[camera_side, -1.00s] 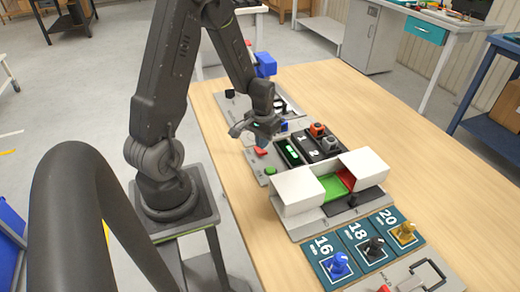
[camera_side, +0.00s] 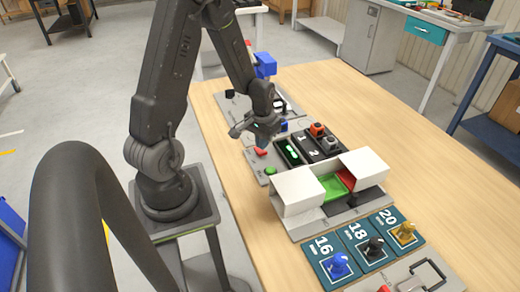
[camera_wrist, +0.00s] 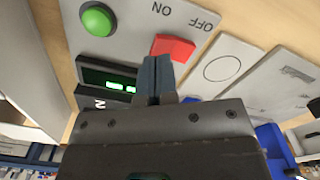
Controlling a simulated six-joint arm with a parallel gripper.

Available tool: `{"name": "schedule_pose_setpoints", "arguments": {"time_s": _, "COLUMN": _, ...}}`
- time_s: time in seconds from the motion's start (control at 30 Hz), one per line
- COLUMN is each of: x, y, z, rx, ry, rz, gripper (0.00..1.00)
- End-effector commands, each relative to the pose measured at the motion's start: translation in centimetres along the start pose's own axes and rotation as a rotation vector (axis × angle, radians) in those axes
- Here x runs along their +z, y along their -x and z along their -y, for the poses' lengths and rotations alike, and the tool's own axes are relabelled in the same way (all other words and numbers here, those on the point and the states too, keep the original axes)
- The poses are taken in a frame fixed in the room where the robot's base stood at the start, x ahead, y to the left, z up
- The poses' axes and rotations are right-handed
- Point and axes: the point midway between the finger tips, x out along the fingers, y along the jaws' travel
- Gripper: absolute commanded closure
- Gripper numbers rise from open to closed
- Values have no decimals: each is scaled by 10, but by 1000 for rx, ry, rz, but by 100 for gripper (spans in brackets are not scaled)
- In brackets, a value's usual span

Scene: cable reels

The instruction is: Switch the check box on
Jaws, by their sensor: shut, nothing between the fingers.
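The check box is a grey panel with a red rocker switch (camera_wrist: 174,47), a green button (camera_wrist: 98,19) and the printed words ON and OFF. In the wrist view the red switch lies between the button and the OFF side, at the tips of my gripper (camera_wrist: 155,62). The fingers are shut with nothing between them. I cannot tell whether they touch the switch. In the side view my gripper (camera_side: 256,136) hangs just above the red switch (camera_side: 261,152), with the green button (camera_side: 270,170) nearer the camera. A dark display (camera_wrist: 112,78) with lit green marks is beside the panel.
White boxes (camera_side: 299,190) flank a green and red tray nearer the camera. Numbered teal plates (camera_side: 325,256) hold coloured pieces. The table's right side (camera_side: 430,150) is clear.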

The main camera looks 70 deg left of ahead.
Motion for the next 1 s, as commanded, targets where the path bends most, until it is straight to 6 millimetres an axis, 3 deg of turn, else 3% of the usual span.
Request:
{"name": "schedule_pose_setpoints", "arguments": {"time_s": 0.87, "x": 0, "y": -26, "z": 0, "rx": 0, "ry": 0, "rz": 0, "gripper": 100}}
{"name": "schedule_pose_setpoints", "arguments": {"time_s": 1.0, "x": -1, "y": -19, "z": 0, "rx": 0, "ry": 0, "rz": -3, "gripper": 100}}
